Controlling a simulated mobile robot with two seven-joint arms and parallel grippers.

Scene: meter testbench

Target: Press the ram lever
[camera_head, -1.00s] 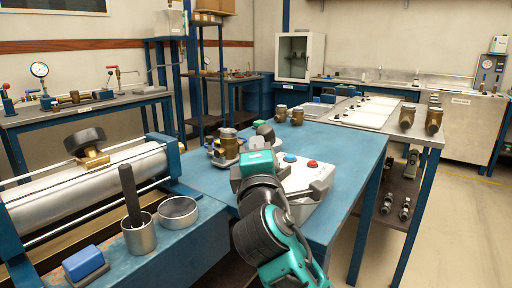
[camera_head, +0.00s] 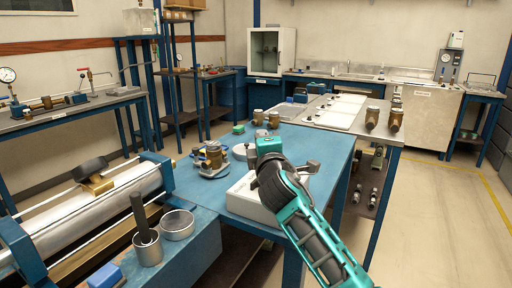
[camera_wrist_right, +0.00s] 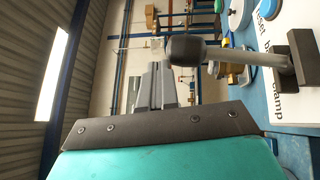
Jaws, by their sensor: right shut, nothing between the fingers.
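In the right wrist view a lever (camera_wrist_right: 240,57) shows at upper right. It has a black rounded knob (camera_wrist_right: 186,50) and a grey shaft running to a dark bracket (camera_wrist_right: 296,62) on a white panel with printed text. My right gripper (camera_wrist_right: 154,84) is shut and empty, its grey fingers just beside the knob in the picture; I cannot tell whether they touch. In the head view the right gripper (camera_head: 269,148) is over the white control box (camera_head: 245,199), and my arm hides much of the box top. My left gripper is out of view.
Brass meters (camera_head: 213,156) stand on the blue bench (camera_head: 320,146), left of and behind the box. A large silver cylinder (camera_head: 70,215) in a blue frame lies at left, with metal cups (camera_head: 178,225) beside it. Open floor (camera_head: 440,215) is at right.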

